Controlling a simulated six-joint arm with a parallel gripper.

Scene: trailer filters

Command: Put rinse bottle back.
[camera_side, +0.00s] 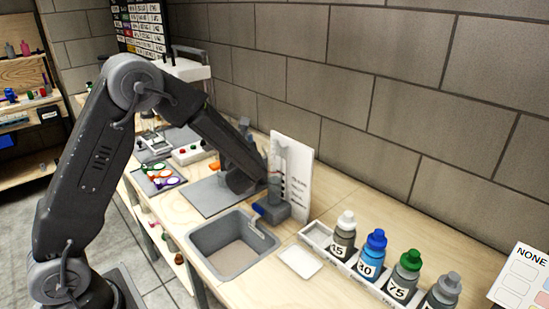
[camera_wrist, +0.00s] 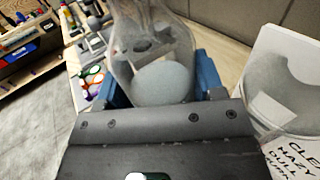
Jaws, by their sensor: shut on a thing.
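The rinse bottle (camera_wrist: 155,45) looks clear and pale, and it fills the top middle of the wrist view. The blue fingers of my gripper (camera_wrist: 160,85) stand on either side of it and are shut on it. In the side view my gripper (camera_side: 266,203) is beside the sink, in front of a white upright card. The bottle is largely hidden there by my arm, and I cannot tell whether its base touches anything.
A sink (camera_side: 232,246) is in front of my gripper. A white rack (camera_side: 318,236) with several capped bottles, one with a blue cap (camera_side: 375,254), runs to the right; its left end looks empty. The white card (camera_side: 296,172) and block wall are close behind. A white pad (camera_side: 300,261) lies in front.

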